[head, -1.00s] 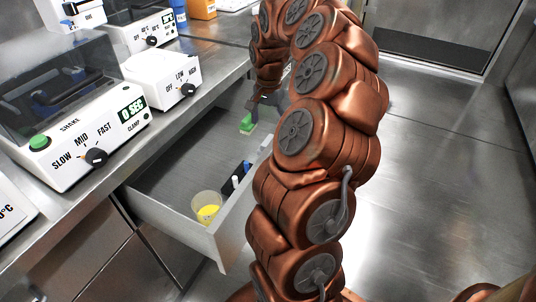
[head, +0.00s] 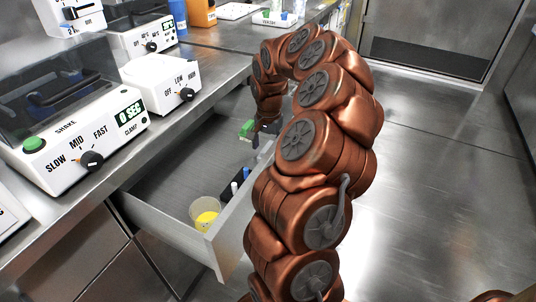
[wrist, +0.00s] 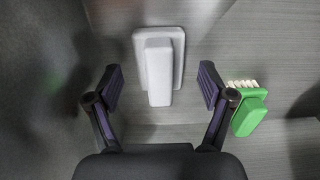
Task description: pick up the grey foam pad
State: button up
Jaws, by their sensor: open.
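The grey foam pad (wrist: 158,65) lies on the drawer floor in the wrist view. It looks pale grey, with a narrower raised block on a wider flat part. My gripper (wrist: 161,87) is open, one finger on each side of the pad's near end, with gaps on both sides. I cannot tell how high the fingers are above the floor. In the head view my gripper (head: 264,134) is small, low in the open drawer (head: 165,180), and the pad cannot be made out there.
A green brush-like object with pale bristles (wrist: 248,115) lies close to the right finger; its green also shows in the head view (head: 246,129). A beaker with yellow contents (head: 205,213) and small tubes (head: 240,180) stand by the drawer front. Lab devices (head: 75,130) line the counter above.

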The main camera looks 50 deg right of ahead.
aim_at(269, 145)
jog(key=shift+c, duration=0.4)
jog(key=c, duration=1.1)
jog(key=shift+o, duration=0.2)
notch_tip(269, 145, up, 10)
jog(key=shift+r+p, duration=0.1)
jog(key=shift+p, duration=0.9)
